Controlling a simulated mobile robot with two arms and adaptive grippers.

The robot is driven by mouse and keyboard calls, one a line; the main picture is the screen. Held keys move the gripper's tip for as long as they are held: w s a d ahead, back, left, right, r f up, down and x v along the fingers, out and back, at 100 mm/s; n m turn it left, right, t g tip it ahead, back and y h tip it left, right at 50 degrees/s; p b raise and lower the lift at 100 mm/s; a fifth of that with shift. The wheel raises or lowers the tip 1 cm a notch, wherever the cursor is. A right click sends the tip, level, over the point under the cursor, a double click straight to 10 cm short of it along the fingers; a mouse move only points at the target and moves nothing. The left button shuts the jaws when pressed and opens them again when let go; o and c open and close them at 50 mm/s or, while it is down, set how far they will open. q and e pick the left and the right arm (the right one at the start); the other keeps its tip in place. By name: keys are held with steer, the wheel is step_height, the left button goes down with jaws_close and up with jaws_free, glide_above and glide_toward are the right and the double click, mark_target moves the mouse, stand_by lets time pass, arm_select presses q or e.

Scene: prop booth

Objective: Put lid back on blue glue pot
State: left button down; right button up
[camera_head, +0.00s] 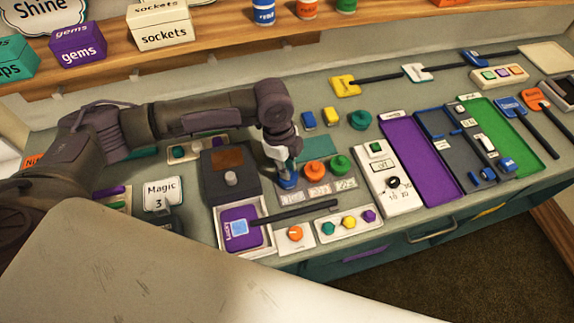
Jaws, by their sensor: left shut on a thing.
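My left gripper (286,172) points down at the left end of a row of round pots on the workbench. It is shut on a small blue piece that looks like the blue pot or its lid (288,183). The fingers cover much of it, so I cannot tell lid from pot or whether the lid is seated. An orange pot (316,168) and a green pot (339,164) stand just to its right, both with knobbed tops. Small white labels lie in front of the row. My right gripper is not in view.
A dark box with a grey knob (231,179) stands left of the gripper. A purple-lined tray (260,237) with a dark-handled tool lies in front. Behind are a blue block (308,119), a yellow block (329,116) and a teal round piece (361,120). A switch panel (389,187) stands right.

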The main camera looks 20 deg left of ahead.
arm_select(q)
steer(key=shift+p, duration=0.45)
stand_by(0.5)
steer(key=c, duration=1)
jaws_free()
steer(key=shift+c, duration=0.2)
steer(key=shift+o, duration=0.4)
steer(key=o, duration=0.4)
steer(key=shift+r+p, duration=3.5)
steer(key=shift+p, duration=0.4)
